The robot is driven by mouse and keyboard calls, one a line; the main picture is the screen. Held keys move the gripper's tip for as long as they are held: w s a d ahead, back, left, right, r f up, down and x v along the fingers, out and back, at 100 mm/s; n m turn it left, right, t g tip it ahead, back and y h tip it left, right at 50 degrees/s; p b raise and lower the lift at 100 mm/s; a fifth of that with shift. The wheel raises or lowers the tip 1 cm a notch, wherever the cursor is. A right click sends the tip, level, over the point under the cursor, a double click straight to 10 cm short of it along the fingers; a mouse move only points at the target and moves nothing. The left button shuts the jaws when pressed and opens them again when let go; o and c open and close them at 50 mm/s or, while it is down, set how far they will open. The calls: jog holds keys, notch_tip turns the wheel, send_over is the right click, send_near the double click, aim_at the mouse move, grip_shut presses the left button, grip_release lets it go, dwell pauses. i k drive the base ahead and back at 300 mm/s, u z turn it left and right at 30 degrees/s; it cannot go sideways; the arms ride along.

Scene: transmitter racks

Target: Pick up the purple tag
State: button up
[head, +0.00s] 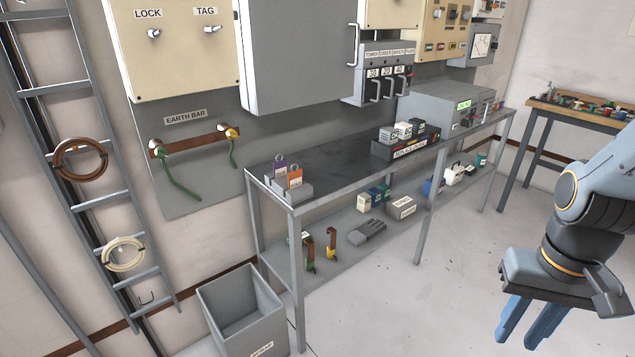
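The purple tag (280,164) stands upright at the near left end of the bench's dark top, in a small grey holder (292,189). An orange tag (295,178) stands just in front of it and to the right, in the same holder, and hides part of its lower edge. My gripper (530,335) hangs at the lower right, far from the tag, over the floor.
The bench (340,165) has a lower shelf with tools, a glove and boxes. A grey bin (243,305) stands by its left leg. A labelled block rack (405,148) and a grey instrument (445,105) stand further along the top. The floor between bench and arm is clear.

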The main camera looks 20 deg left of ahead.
aim_at(280, 168)
jog(key=z, duration=0.2)
jog(key=k, duration=0.5)
jog(key=z, duration=0.5)
jog(key=i, duration=1.3)
jog(key=u, duration=1.1)
jog(key=i, duration=0.9)
jog(key=u, duration=1)
jog(key=i, duration=0.65)
jog(key=u, duration=0.05)
